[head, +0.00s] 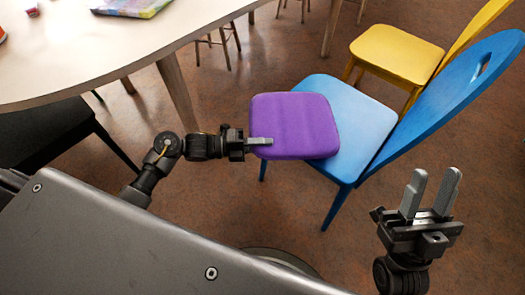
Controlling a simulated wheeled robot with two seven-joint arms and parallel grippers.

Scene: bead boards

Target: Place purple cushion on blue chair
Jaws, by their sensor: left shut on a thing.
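The purple cushion (302,122) is a rounded square slab in the middle of the head view. It overlaps the left part of the blue chair's seat (358,122) in the picture; I cannot tell whether it touches the seat. My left gripper (262,141) is shut on the cushion's left edge, and one finger shows on top. The blue chair's backrest (455,95) rises to the right, with a slot near its top. My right gripper (430,192) is open and empty, fingers pointing up, in front of the chair at the lower right.
A pale round table (120,55) with a colourful book (132,6) fills the upper left. A yellow chair (397,52) stands behind the blue one. A dark chair (45,132) is under the table's near side. Brown floor lies open around the blue chair's front.

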